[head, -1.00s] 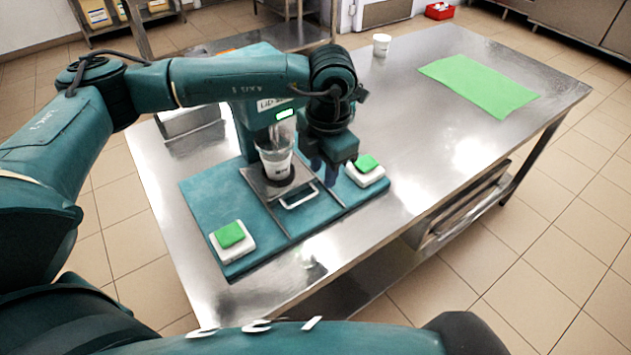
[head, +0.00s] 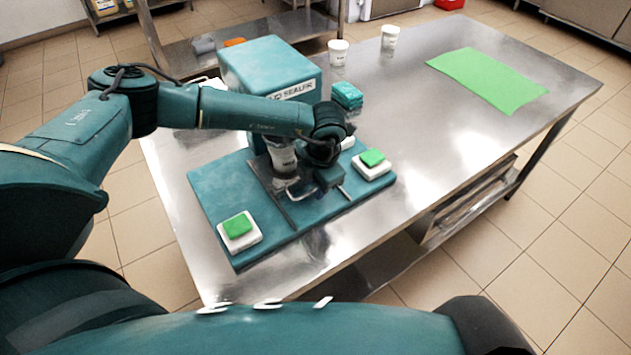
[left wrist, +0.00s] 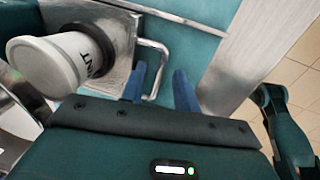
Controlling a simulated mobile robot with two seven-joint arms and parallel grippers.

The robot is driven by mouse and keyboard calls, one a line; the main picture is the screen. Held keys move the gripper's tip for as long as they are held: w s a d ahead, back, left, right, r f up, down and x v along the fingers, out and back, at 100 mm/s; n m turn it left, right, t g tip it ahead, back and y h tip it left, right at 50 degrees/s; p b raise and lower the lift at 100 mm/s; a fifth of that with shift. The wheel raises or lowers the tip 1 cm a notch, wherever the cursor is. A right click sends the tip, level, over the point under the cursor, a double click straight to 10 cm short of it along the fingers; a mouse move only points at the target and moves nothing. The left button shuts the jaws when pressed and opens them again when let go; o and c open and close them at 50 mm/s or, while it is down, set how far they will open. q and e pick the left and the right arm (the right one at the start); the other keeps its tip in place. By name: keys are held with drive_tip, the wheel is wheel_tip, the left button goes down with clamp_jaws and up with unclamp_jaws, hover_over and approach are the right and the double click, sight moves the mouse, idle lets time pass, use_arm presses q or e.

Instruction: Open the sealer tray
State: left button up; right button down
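The lid sealer (head: 270,75) is a teal box on a teal base at the table's left. Its metal tray (head: 262,178) bears a white cup (head: 284,160), also large in the left wrist view (left wrist: 48,66). The tray's U-shaped handle (left wrist: 161,62) sticks out at the front. My left gripper (left wrist: 160,85) is open over the handle, its blue fingers apart. The handle's outer bar appears between them in the left wrist view; I cannot tell whether they touch it. The hand partly hides the handle in the head view. My right gripper is not in view.
White blocks with green tops sit on the base's left (head: 239,232) and right (head: 372,163) corners. A teal block (head: 347,95) and two white cups (head: 338,53) (head: 390,37) stand behind. A green mat (head: 487,79) lies at the right; the metal table's front right is clear.

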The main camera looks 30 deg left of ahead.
use_arm(q)
drive_tip(key=shift+f, duration=0.2)
drive_tip(key=shift+c, duration=0.2)
clamp_jaws()
idle(0.4)
